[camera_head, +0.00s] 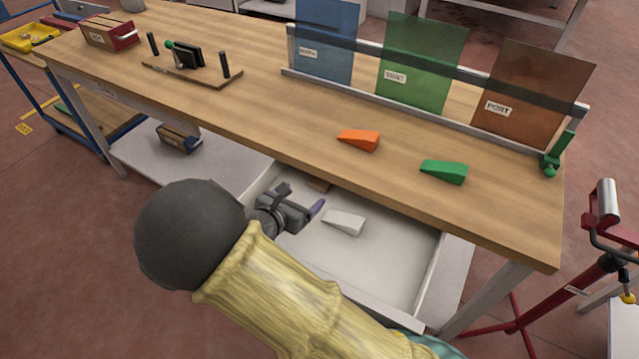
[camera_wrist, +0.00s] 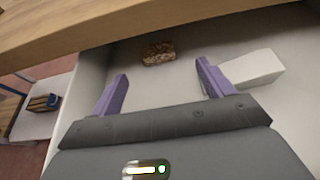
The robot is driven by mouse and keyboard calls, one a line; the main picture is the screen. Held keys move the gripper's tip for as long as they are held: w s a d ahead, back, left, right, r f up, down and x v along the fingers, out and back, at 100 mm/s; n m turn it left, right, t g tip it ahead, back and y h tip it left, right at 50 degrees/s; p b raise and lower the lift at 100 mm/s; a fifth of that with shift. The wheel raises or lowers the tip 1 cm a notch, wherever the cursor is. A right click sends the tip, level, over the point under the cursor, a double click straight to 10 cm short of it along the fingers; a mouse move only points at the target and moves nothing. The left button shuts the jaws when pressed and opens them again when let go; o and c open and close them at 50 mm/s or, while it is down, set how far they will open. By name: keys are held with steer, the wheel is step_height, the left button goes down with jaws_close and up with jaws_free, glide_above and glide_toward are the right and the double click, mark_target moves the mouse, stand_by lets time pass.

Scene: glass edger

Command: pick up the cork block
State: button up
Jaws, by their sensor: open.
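The cork block (camera_wrist: 158,53) is a small brown speckled block lying in the open white drawer (camera_head: 392,275), near its back under the tabletop edge. In the head view only a bit of the cork block (camera_head: 318,185) shows beside my gripper. My gripper (camera_head: 302,200) is over the drawer. In the wrist view its two purple fingers (camera_wrist: 160,80) are open and empty. The cork block lies beyond the fingertips, between their lines and apart from them. A white wedge (camera_head: 344,222) lies in the drawer to the right, close by the right finger in the wrist view (camera_wrist: 254,68).
The wooden tabletop (camera_head: 270,110) overhangs the drawer's back. On it lie an orange wedge (camera_head: 359,140) and a green wedge (camera_head: 444,171), before a rack with blue, green and brown panes. A small box (camera_head: 178,138) sits on the lower shelf at left.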

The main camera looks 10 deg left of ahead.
mark_target(319, 183)
steer(key=x, duration=0.5)
steer(key=shift+a+f+b, duration=0.1)
steer(key=shift+b, duration=0.2)
steer(key=shift+w, duration=0.2)
steer(key=shift+x, duration=2.8)
steer(key=shift+a, duration=0.15)
steer(key=c, duration=1)
steer(key=shift+c, duration=0.2)
steer(key=shift+s+r, duration=0.15)
steer(key=shift+r, duration=0.2)
steer(key=s+d+r, duration=0.1)
steer(key=s+r, duration=0.2)
steer(key=s, duration=0.3)
steer(key=s+d+r+p, duration=0.1)
steer(key=s+r, duration=0.3)
steer(key=s, duration=0.3)
steer(key=shift+s+r, duration=0.3)
